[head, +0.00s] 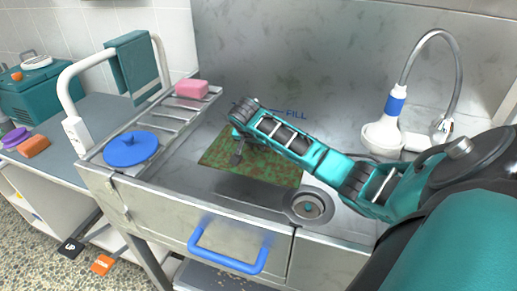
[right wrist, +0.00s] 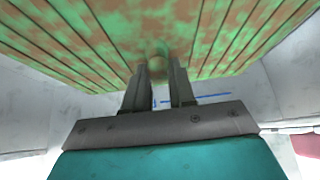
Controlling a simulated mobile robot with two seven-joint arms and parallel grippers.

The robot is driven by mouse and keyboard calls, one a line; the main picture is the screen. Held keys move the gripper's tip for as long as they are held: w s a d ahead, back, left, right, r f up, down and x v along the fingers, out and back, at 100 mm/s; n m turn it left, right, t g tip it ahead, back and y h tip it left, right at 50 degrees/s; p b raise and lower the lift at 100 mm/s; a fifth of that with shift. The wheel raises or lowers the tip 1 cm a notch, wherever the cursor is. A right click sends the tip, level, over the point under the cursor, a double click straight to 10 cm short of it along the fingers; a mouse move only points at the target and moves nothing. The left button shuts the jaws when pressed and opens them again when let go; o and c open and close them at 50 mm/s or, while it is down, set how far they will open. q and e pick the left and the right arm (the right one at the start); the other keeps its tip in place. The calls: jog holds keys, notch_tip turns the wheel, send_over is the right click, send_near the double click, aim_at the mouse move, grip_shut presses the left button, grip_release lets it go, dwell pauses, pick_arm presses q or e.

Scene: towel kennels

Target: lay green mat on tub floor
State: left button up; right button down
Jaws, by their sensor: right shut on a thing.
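The green mat (head: 275,171), mottled with brown, is inside the metal tub (head: 222,198) in the head view. My right arm crosses over it and hides part of it. My right gripper (head: 237,158) is at the mat's far left part. In the right wrist view the mat (right wrist: 230,38) fills the top, with dark parallel grooves, and the right gripper (right wrist: 160,88) is shut on it at a small raised part between the fingers. A dark shadow lies in front of the mat; I cannot tell whether the mat touches the tub floor. My left gripper is not in view.
A slatted rack (head: 178,118) at the tub's left holds a pink block (head: 192,89) and a blue lid-like disc (head: 131,148). A round drain (head: 309,206) sits front right. A white sprayer (head: 386,126) stands behind my arm. A blue handle (head: 228,261) is on the front.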

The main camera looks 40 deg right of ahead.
aim_at(256, 153)
notch_tip(256, 153, down, 5)
jog(key=shift+r+b, duration=0.2)
jog(key=shift+b, duration=0.2)
notch_tip(256, 153, down, 4)
jog(key=shift+r+b, duration=0.25)
jog(key=shift+b, duration=0.3)
jog(key=shift+f, duration=0.4)
jog(key=c, duration=0.9)
grip_release()
jog(key=shift+c, duration=0.2)
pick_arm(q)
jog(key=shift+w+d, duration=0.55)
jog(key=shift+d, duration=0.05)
